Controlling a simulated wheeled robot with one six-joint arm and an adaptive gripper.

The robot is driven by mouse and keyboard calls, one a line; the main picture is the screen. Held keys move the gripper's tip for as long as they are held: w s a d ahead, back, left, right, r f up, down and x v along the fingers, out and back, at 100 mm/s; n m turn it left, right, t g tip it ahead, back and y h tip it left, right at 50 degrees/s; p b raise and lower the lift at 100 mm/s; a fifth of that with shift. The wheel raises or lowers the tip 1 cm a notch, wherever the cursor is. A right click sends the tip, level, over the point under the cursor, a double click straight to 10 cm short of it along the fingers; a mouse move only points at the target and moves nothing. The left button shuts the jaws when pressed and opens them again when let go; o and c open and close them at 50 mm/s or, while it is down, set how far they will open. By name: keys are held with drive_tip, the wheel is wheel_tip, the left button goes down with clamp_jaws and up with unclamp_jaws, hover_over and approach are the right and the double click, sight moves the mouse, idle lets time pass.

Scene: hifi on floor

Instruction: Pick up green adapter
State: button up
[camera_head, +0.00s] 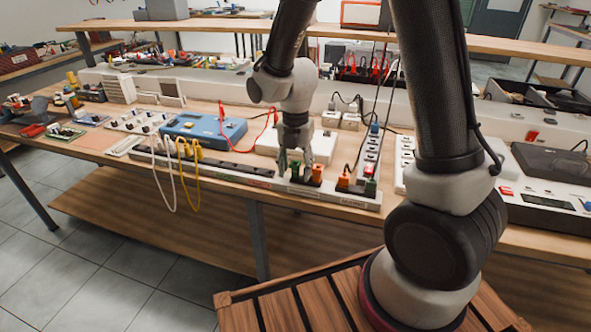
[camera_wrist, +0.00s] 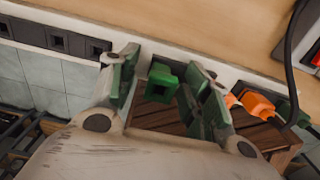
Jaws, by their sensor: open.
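A green adapter (camera_wrist: 161,84) sits at the white power strip's edge in the wrist view, between my two fingers. My gripper (camera_wrist: 163,64) is open, with a finger on each side of it and gaps visible; I see no grip on it. In the head view my gripper (camera_head: 295,158) points down over the strip at the bench's front edge, and the green adapter (camera_head: 294,169) shows partly between the fingers.
Orange plugs (camera_wrist: 258,103) stand right of my right finger. In the head view, an orange plug (camera_head: 317,172) is close beside the gripper. A blue meter (camera_head: 203,130) with red leads lies to the left. Black cables hang to the right.

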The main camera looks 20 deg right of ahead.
clamp_jaws()
drive_tip(key=shift+r, duration=0.1)
